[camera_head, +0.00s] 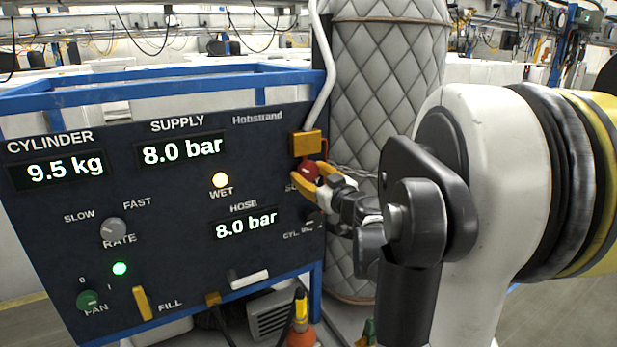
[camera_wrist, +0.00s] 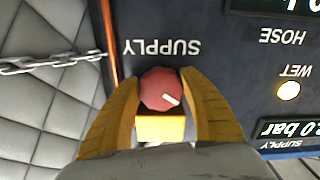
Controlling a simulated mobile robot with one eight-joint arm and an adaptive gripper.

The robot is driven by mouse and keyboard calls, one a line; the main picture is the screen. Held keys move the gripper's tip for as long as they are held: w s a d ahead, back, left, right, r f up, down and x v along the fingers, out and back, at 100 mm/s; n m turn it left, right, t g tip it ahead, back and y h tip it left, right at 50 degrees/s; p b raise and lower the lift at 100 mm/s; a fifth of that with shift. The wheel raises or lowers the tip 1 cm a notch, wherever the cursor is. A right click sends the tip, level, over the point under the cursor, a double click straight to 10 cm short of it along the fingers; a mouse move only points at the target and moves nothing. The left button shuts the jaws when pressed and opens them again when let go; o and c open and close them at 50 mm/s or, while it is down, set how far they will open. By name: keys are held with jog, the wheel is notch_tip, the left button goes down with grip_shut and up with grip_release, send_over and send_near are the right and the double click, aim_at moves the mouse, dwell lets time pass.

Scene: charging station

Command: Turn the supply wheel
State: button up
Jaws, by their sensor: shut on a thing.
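The supply wheel is a small red knob with a white mark; in the wrist view the supply wheel (camera_wrist: 161,89) sits between my two yellow fingers, beside the SUPPLY label. My gripper (camera_wrist: 160,95) is shut on it. In the head view the red wheel (camera_head: 306,171) shows partly, at the right edge of the dark panel (camera_head: 165,255), with my gripper (camera_head: 312,180) around it. A yellow-orange block (camera_head: 305,143) with a white pipe stands just above the wheel. The supply display (camera_head: 182,150) reads 8.0 bar, and the hose display (camera_head: 245,224) also reads 8.0 bar.
The panel has a lit WET lamp (camera_head: 220,180), a lit green lamp (camera_head: 120,268), a rate knob (camera_head: 113,229), a green fan knob (camera_head: 88,300) and a yellow fill lever (camera_head: 142,303). A quilted grey column (camera_head: 385,80) stands close behind my gripper. A chain (camera_wrist: 50,63) hangs near the panel edge.

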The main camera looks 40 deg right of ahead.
jog(key=n+b, duration=0.1)
jog(key=n, duration=0.5)
jog(key=shift+d+n, duration=0.15)
jog(key=shift+n, duration=0.15)
jog(key=shift+r, duration=0.1)
dwell(0.4)
jog(key=o, duration=1.2)
